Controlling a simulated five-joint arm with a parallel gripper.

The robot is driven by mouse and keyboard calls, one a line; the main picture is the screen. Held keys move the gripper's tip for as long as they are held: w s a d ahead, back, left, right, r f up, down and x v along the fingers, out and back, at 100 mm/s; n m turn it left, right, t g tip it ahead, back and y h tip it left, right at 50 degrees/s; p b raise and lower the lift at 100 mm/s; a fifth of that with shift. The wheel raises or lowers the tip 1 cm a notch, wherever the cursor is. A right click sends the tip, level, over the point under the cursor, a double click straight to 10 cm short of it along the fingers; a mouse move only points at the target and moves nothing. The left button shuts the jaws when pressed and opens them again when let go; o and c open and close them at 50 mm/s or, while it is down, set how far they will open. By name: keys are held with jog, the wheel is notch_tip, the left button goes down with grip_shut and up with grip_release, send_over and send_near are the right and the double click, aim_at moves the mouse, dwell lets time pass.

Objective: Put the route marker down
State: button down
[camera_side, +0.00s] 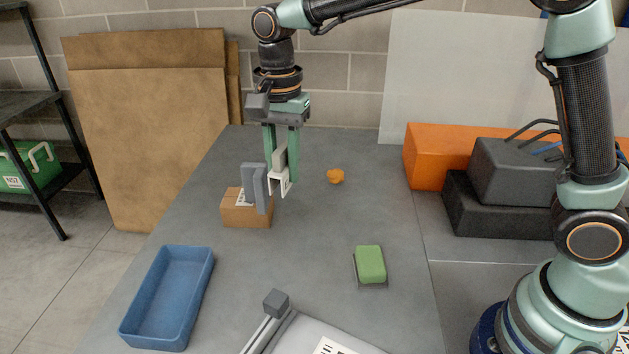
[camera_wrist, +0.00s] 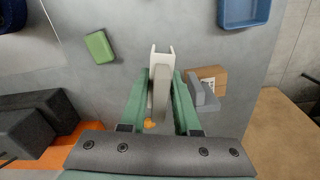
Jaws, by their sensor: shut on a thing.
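My gripper (camera_side: 281,174) points straight down over the middle of the table, with its green fingers shut on a pale upright piece with a white forked end, which I take to be the route marker (camera_side: 280,181). In the wrist view the marker (camera_wrist: 161,88) lies between the fingers (camera_wrist: 161,78), its white prongs reaching past the fingertips. Whether its lower end touches the table I cannot tell.
A blue tray (camera_side: 203,273) lies at the front left. A green block (camera_side: 370,263) and a small orange lump (camera_side: 335,176) lie to the right. Orange (camera_side: 424,160) and dark blocks (camera_side: 500,212) stand farther right.

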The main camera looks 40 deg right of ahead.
jog(key=s+d+m, duration=0.3)
jog(key=d+m, duration=0.3)
jog(key=d, duration=1.6)
jog(key=f, duration=2)
jog(key=shift+s, duration=0.2)
jog(key=c, duration=0.6)
grip_release()
jog(key=shift+c, duration=0.2)
